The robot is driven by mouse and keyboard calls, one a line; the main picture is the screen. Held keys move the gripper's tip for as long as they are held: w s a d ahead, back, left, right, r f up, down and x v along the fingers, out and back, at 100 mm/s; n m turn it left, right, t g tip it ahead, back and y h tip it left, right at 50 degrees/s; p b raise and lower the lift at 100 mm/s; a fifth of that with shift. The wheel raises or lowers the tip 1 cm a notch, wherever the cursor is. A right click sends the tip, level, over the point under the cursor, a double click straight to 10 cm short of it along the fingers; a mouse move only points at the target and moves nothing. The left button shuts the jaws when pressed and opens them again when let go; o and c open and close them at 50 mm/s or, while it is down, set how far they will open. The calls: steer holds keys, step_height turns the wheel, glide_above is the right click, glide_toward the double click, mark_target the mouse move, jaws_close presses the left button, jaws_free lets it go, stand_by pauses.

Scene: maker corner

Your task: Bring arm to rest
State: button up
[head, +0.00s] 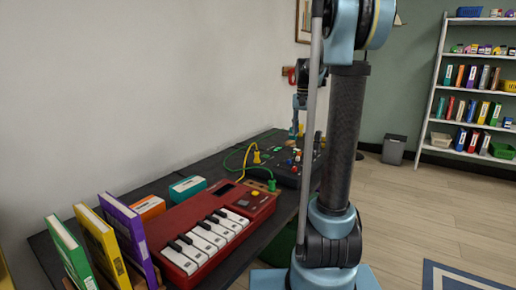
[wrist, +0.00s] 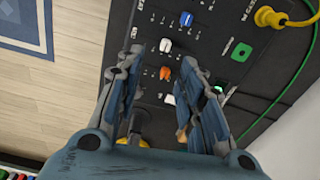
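My arm (head: 340,140) stands upright in the head view and partly blocks the table behind it. Its far end with my gripper (head: 297,128) shows small to the left of the column, above the back of the table. In the wrist view my gripper (wrist: 162,62) has its two fingers apart with nothing held between them. Below the fingers is a black control panel (wrist: 208,38) with white, blue and orange knobs. The height of the fingertips above the panel is hard to tell.
The dark table (head: 150,190) runs along the wall. On it are a red keyboard (head: 190,225), upright books (head: 100,240), small boxes (head: 187,187) and a green cable (head: 228,160) with plugs. A shelf (head: 437,75) and a bin (head: 394,149) stand at the right. Floor there is open.

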steer(key=s+a+f+n+t, duration=0.1)
steer(key=s+f+n, duration=0.15)
steer(key=s, duration=0.85)
steer(key=s+a+f+n, duration=0.1)
steer(key=s+f, duration=0.3)
steer(key=s, duration=0.7)
steer(key=s+a+f+n, duration=0.1)
steer(key=s+f+n, duration=0.2)
steer(key=s+f, duration=0.9)
steer(key=shift+s+a+f+t, duration=0.2)
steer(key=shift+s+t, duration=0.2)
steer(key=shift+s, duration=0.2)
steer(key=shift+w+f, duration=0.2)
steer(key=shift+w, duration=0.25)
